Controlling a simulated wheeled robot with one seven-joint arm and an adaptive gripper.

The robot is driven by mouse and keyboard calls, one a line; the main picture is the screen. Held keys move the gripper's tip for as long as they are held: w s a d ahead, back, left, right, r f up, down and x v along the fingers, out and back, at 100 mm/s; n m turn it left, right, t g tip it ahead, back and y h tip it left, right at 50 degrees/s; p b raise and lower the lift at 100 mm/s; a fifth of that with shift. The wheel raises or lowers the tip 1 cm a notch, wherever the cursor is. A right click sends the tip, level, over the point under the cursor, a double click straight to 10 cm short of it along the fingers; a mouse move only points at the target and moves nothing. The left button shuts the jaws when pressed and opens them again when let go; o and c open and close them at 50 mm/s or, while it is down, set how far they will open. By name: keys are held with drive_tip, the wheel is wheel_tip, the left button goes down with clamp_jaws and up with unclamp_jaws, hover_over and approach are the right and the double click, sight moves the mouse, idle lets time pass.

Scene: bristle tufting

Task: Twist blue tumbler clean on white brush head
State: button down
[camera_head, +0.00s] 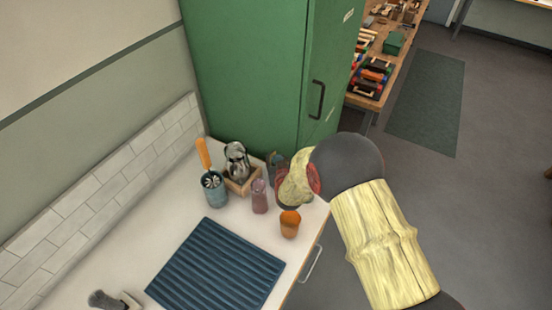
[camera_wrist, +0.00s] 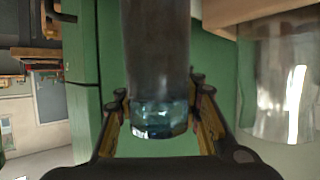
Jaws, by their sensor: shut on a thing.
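My gripper (camera_wrist: 160,118) is shut on the blue tumbler (camera_wrist: 158,60), a tall glass with a thick, clear blue base between the fingers. In the head view the tumbler (camera_head: 274,163) shows as a dark blue-grey shape beside my wrist, partly hidden, near the counter's far right end. I cannot tell whether it touches the counter. A brush with grey bristles (camera_head: 104,299) and a white part (camera_head: 131,299) is at the bottom left, cut by the frame edge. I cannot tell for sure that it is the white brush head.
A purple tumbler (camera_head: 259,196) and an orange cup (camera_head: 290,223) stand close to my gripper. A teal crock (camera_head: 215,195) with an orange-handled utensil and a wooden caddy (camera_head: 243,183) stand behind. A blue ribbed mat (camera_head: 216,267) lies clear. A green cabinet (camera_head: 250,70) rises behind.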

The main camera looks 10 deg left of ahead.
drive_tip(key=shift+f, duration=0.1)
drive_tip(key=c, duration=1.3)
unclamp_jaws()
drive_tip(key=shift+o, duration=0.6)
drive_tip(key=shift+s+d+r+p, duration=0.1)
drive_tip(key=shift+s+r+p, duration=0.1)
drive_tip(key=shift+s+p, duration=0.1)
drive_tip(key=p+v, duration=0.1)
drive_tip(key=v, duration=0.6)
wheel_tip(320, 180, up, 8)
drive_tip(key=shift+w+f+p, duration=0.1)
drive_tip(key=shift+f+p, duration=0.05)
drive_tip(key=shift+p, duration=0.5)
